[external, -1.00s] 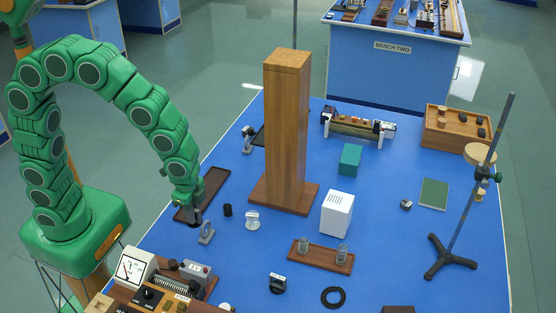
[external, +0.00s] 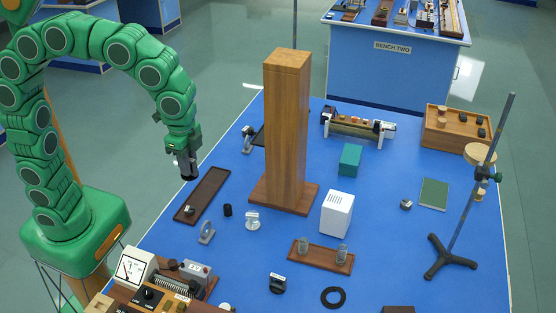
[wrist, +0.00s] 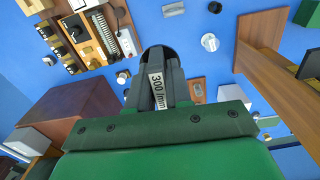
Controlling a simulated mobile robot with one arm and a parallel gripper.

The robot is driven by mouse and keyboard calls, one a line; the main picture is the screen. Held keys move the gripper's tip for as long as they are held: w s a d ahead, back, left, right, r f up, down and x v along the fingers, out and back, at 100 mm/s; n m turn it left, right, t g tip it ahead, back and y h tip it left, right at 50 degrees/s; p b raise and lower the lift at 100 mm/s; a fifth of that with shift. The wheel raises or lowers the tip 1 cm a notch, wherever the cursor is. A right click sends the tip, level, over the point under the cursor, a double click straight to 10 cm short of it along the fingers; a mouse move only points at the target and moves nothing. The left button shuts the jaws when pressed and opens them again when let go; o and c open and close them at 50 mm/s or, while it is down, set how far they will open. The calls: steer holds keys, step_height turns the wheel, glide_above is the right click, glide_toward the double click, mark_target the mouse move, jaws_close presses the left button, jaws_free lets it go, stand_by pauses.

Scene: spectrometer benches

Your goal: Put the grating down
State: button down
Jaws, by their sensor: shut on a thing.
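My gripper (external: 188,166) hangs above the far end of a long brown tray (external: 212,186), at the left edge of the blue bench. It is shut on the grating (wrist: 157,88), a dark piece with a white label reading "300 /mm" in the wrist view. In the external view the grating is hard to tell from the dark fingers. The grating is held clear of the bench. A small dark and grey piece (external: 189,210) lies at the near end of the tray.
A tall wooden pillar (external: 287,125) stands right of my gripper. A meter apparatus (external: 135,268) fills the near left corner. The bench centre has free room.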

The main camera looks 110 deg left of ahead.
steer(key=w+a+r, duration=0.1)
steer(key=w+a, duration=0.1)
steer(key=a, duration=1.2)
steer(key=w+a, duration=0.2)
steer(key=a, duration=1.2)
steer(key=s+a+f, duration=0.1)
steer(key=s+a, duration=0.3)
steer(key=a, duration=0.8)
step_height(320, 180, down, 11)
steer(key=shift+n, duration=0.4)
steer(key=shift+w+a+f, duration=1.4)
steer(key=shift+a+f, duration=0.2)
steer(key=shift+a, duration=0.05)
steer(key=shift+w+a+f, duration=1.45)
steer(key=shift+a+f, duration=0.1)
steer(key=shift+a, duration=0.05)
steer(key=shift+w+a+f, duration=1.4)
steer(key=shift+a+f, duration=0.2)
steer(key=shift+a, duration=0.05)
